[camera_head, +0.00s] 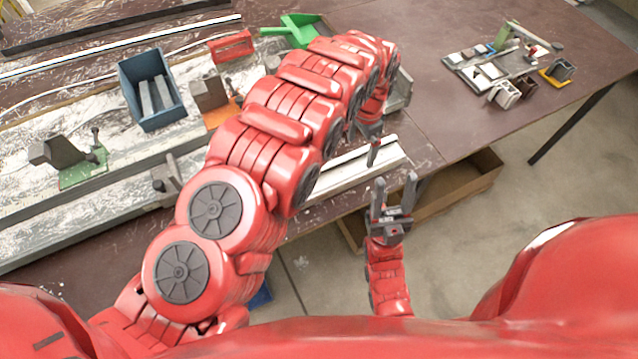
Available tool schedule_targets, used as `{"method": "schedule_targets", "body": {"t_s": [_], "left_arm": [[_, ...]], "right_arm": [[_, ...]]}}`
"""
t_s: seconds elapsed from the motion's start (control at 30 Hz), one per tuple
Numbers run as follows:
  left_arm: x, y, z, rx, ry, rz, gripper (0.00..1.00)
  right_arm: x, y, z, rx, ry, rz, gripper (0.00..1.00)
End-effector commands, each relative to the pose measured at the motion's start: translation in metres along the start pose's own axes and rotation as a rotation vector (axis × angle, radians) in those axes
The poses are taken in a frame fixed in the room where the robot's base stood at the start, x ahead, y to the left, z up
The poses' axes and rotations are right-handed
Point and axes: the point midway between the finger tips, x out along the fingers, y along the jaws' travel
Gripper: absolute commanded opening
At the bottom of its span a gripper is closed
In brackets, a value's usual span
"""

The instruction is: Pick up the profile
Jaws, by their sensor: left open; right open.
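A pale, long profile (345,176) lies along the front edge of the bench, partly hidden behind my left arm; its right end is in view. My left gripper (366,146) is open and points down over the bench, just above the right part of this profile. I cannot tell whether its fingers touch it. My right gripper (394,186) is open and empty, fingers pointing up, in front of the bench edge and apart from the profile.
A blue bin (133,92) with grey bars stands at left, near a green clamp block (84,167). A green dustpan (301,28) lies behind my arm. A tray of small parts (474,68) sits at right. A cardboard box (462,188) is under the bench. The bench middle right is clear.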

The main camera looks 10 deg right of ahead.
Motion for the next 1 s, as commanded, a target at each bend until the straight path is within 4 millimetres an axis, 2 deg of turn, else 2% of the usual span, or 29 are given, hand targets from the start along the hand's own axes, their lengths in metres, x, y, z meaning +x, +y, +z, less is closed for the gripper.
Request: {"method": "schedule_targets", "body": {"t_s": [0.37, 0.5, 0.7, 1.0], "left_arm": [[0.016, 0.002, 0.001, 0.0, -0.001, 0.001, 1.0], [0.031, 0.004, 0.002, 0.001, -0.001, 0.001, 1.0], [0.054, 0.003, 0.003, -0.001, -0.003, 0.002, 1.0], [0.058, 0.003, 0.002, 0.0, -0.001, 0.0, 0.98]], "right_arm": [[0.018, 0.001, -0.003, 0.0, -0.001, 0.0, 0.5], [0.031, 0.002, -0.005, 0.0, -0.001, 0.0, 0.5], [0.036, 0.002, -0.006, 0.0, -0.001, 0.0, 0.5], [0.036, 0.002, -0.006, 0.0, -0.001, 0.0, 0.5]]}}
